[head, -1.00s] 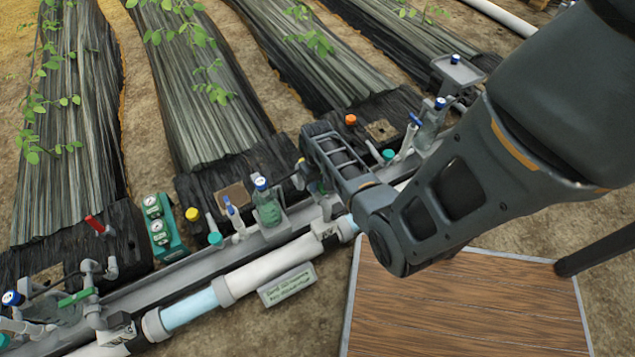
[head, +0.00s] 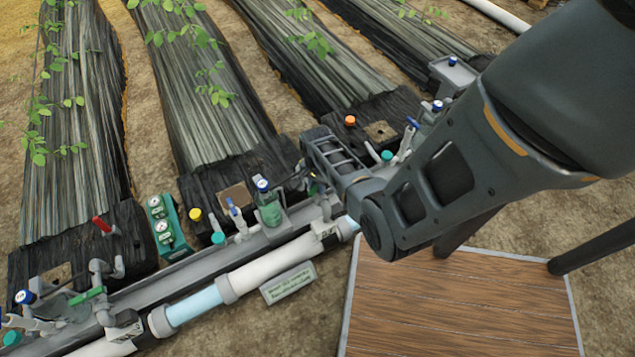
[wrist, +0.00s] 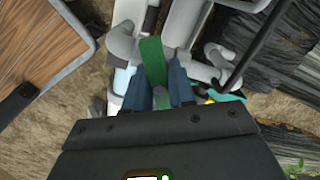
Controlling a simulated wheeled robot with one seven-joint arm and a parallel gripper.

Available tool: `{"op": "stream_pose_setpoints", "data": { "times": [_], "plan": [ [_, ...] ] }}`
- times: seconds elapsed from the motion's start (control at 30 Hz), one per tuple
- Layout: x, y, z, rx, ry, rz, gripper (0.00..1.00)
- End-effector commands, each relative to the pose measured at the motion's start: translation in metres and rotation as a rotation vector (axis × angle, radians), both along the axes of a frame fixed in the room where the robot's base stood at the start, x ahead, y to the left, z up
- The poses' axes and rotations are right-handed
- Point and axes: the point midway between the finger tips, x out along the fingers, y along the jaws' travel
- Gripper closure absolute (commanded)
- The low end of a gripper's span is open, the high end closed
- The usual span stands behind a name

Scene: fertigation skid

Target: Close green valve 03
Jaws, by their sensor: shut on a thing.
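In the wrist view a green valve handle (wrist: 152,58) stands between the two blue fingers of my gripper (wrist: 158,86). The gripper is shut on this handle, above white and grey pipe fittings. In the head view my arm hides the fingers and most of the valve at the pipe's right part. No number is readable on the handle. Another green lever (head: 86,297) sits on the grey fittings at the far left of the head view, away from my gripper.
A white and light blue pipe (head: 262,273) runs along a grey channel with bottles and small valves. A red lever (head: 102,224) and green gauge box (head: 166,225) stand at left. A wooden platform (head: 460,305) lies at lower right. Covered plant beds (head: 205,95) lie behind.

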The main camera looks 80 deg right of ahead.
Motion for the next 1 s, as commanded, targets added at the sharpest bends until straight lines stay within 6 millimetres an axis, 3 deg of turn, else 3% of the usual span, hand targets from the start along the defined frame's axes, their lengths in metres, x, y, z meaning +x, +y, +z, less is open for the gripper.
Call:
{"op": "stream_pose_setpoints", "data": {
  "times": [0.43,0.77,0.8,1.0],
  "plan": [
    [-0.0001,0.0012,0.0008,0.003,0.002,-0.553,1.00],
    [-0.0003,0.0005,-0.0006,0.001,0.000,-0.648,1.00],
    [-0.0004,0.0006,-0.0006,0.001,0.000,-0.648,0.72],
    [-0.0003,0.0003,-0.0004,0.000,0.001,-0.646,0.53]
  ]
}}
